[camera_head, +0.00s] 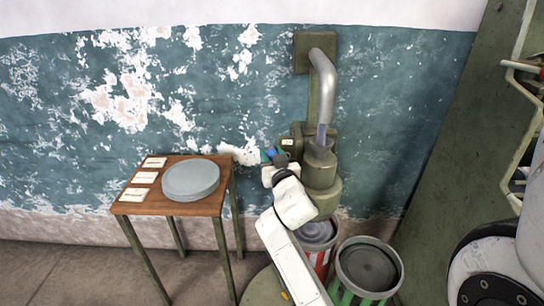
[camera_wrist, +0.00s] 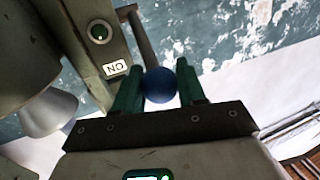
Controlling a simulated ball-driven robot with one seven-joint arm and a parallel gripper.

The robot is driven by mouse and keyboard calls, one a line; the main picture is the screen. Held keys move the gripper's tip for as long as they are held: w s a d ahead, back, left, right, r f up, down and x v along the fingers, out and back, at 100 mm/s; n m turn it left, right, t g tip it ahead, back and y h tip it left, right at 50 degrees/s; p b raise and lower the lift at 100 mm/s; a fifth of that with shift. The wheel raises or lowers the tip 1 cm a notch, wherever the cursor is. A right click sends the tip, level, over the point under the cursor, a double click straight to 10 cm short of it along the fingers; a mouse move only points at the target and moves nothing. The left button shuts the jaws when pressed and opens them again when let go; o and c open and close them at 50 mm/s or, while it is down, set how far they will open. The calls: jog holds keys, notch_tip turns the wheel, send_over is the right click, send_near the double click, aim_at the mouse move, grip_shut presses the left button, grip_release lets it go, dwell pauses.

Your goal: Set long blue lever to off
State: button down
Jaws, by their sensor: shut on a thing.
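The blue lever shows its round blue knob (camera_wrist: 160,86) at the end of a grey rod (camera_wrist: 142,38) in the wrist view. The rod runs up to a green-grey machine housing. My gripper (camera_wrist: 160,92) is shut on the knob, with one dark green finger on each side of it. In the head view, my gripper (camera_head: 270,156) is at the left side of the machine (camera_head: 321,168), and a small patch of blue shows there. A white label (camera_wrist: 115,68) reading ON is on the housing beside the rod. Most of the lever is hidden in the head view.
A wooden table (camera_head: 150,207) with a grey round plate (camera_head: 191,178) and several white cards stands left of the machine. A red-striped bin (camera_head: 322,262) and a green-striped bin (camera_head: 345,297) stand below the machine. A green panel (camera_head: 445,130) rises at right.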

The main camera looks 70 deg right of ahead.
jog(key=shift+f, duration=0.25)
jog(key=f+b, duration=0.1)
jog(key=b, duration=0.2)
jog(key=f+h+b, duration=0.1)
jog(key=b, duration=0.3)
jog(key=shift+a+t, duration=0.25)
jog(key=shift+t, duration=0.15)
notch_tip(320, 180, down, 9)
jog(key=n+t+h+b, duration=0.3)
jog(key=t+b, duration=0.1)
jog(key=b, duration=2.5)
jog(key=shift+d+t, duration=0.35)
jog(key=shift+t, duration=0.05)
jog(key=shift+w+f, duration=0.15)
jog(key=c, duration=0.9)
grip_release()
jog(key=shift+d, duration=0.15)
jog(key=shift+o, duration=1.1)
